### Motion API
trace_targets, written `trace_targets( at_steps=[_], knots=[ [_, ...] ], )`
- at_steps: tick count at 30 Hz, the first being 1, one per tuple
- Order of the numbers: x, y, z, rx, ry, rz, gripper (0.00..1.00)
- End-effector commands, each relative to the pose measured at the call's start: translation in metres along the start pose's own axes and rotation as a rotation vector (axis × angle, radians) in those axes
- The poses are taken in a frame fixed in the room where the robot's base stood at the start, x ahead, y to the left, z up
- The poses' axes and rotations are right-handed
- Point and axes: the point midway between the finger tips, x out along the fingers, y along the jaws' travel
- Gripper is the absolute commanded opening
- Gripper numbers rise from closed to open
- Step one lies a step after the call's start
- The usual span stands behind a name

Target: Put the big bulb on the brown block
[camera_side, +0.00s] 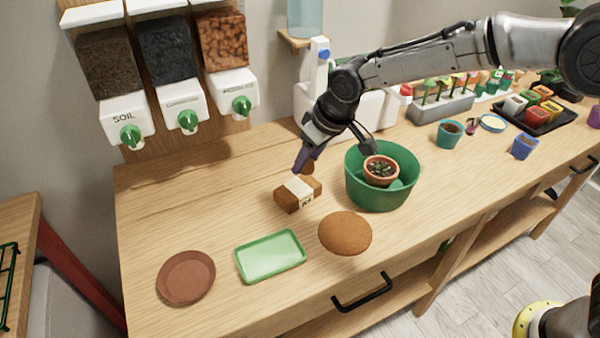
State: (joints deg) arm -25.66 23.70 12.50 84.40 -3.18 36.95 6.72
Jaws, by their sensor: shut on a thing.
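The brown block (299,196) with a pale label band lies on the table near the middle. My gripper (305,159) points down just behind the block. It is shut on a small rounded brown thing, which looks like the big bulb (308,168). The bulb is partly hidden by the finger, and its lower part is close to the block's back edge in the picture. I cannot tell whether the bulb touches the block or hangs above or behind it.
A green tub (381,200) with a potted seedling (380,172) stands close to the right. In front are a brown round mat (345,233), a green tray (270,256) and a brown saucer (186,277). Dispensers (183,105) hang at the back left. Table left of the block is clear.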

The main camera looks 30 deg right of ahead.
Motion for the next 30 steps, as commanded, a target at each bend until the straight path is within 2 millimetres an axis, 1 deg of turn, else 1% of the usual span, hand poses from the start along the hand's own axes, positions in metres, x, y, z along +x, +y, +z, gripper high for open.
trace_targets(
  at_steps=[1,3,10,16,18,29,30],
  knots=[
    [0.009,0.000,-0.002,0.000,-0.002,0.000,0.00],
    [0.016,-0.001,-0.005,0.000,0.000,0.000,0.00],
    [0.030,-0.001,-0.009,0.000,0.000,0.000,0.00],
    [0.055,-0.002,0.001,0.000,-0.001,0.000,0.00],
    [0.058,-0.002,0.002,0.001,0.000,0.000,0.00],
    [0.061,-0.002,0.003,0.000,0.001,0.000,0.00],
    [0.061,-0.002,0.003,0.000,0.002,0.000,0.56]
  ],
)
